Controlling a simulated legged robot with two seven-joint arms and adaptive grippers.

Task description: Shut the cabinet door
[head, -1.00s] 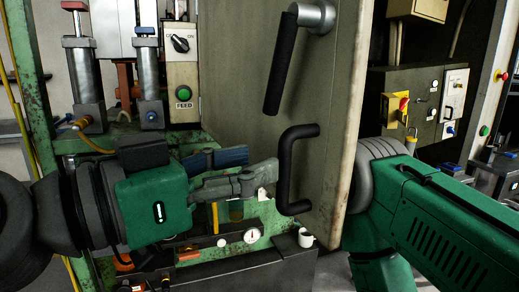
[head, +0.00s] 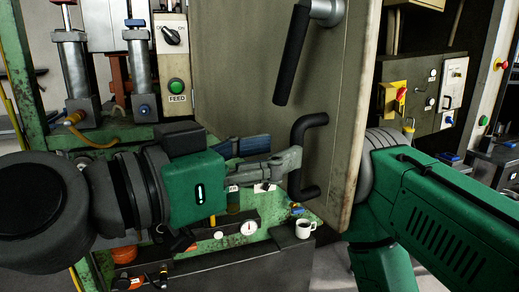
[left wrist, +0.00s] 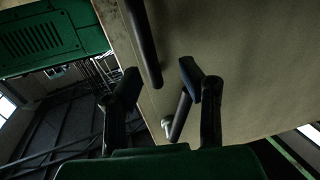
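The beige cabinet door (head: 240,70) stands open in the head view. It carries a black lever on a silver mount (head: 292,55) and, lower down, a black U-shaped pull handle (head: 317,155). My left gripper (head: 276,152) is at the pull handle, its grey fingertip overlapping the handle's bar. In the left wrist view the left gripper (left wrist: 158,82) has its fingers well apart. The pull handle (left wrist: 144,42) reaches into the gap between them, with the lever (left wrist: 180,118) behind. Contact with the handle cannot be told. My right gripper is out of view.
My green right arm is beside the door's right edge. A grey electrical box (head: 415,98) hangs farther right.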

